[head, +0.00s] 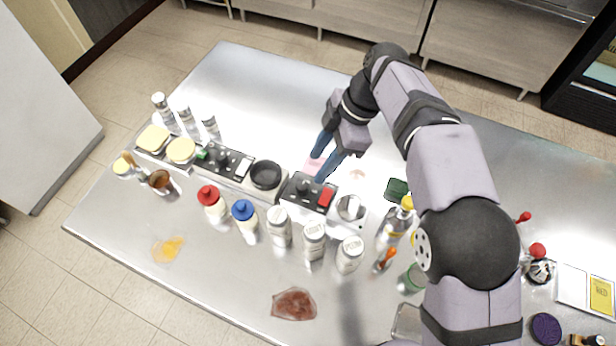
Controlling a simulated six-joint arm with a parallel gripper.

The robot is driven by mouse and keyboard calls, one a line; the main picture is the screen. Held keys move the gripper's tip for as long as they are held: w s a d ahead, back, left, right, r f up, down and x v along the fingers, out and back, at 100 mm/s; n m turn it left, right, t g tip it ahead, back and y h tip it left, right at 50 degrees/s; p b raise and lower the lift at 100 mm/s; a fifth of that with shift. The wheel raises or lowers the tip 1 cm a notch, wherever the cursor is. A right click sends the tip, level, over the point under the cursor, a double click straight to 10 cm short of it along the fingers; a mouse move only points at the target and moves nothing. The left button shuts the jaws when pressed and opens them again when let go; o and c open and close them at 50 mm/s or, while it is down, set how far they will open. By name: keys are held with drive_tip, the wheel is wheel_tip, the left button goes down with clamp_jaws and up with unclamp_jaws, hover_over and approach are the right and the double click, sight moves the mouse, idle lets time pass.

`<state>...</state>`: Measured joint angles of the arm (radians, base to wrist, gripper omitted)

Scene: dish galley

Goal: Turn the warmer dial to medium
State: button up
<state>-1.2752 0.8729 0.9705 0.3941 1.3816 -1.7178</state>
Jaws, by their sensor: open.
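A row of low units stands on the steel counter. One black control panel (308,197) has a red block at its right and a small dial-like knob (302,186). Another black panel (230,164) further left has a green part (203,153) and small pale knobs. I cannot tell which panel is the warmer's, and no dial setting is legible. My gripper (318,168) is open and empty, its blue fingers pointing down just behind and above the red-block panel. Whether a finger touches the panel is unclear.
A black pan (266,175) and a metal pot (350,208) flank the panel. Red-capped (211,202), blue-capped (245,215) and several white-capped bottles stand in front. A yellow-capped bottle (396,226) stands right. The counter (265,85) is clear at the back left.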

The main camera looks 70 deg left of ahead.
sight(303, 185)
drive_tip(key=shift+s+p+x, duration=0.15)
drive_tip(key=shift+p+x, duration=0.55)
drive_tip(key=shift+x, duration=1.25)
drive_tip(key=shift+s+p+x, duration=0.2)
drive_tip(key=shift+p+x, duration=0.45)
drive_tip(key=shift+x, duration=1.25)
drive_tip(key=shift+d+r, duration=0.1)
drive_tip(key=c, duration=1)
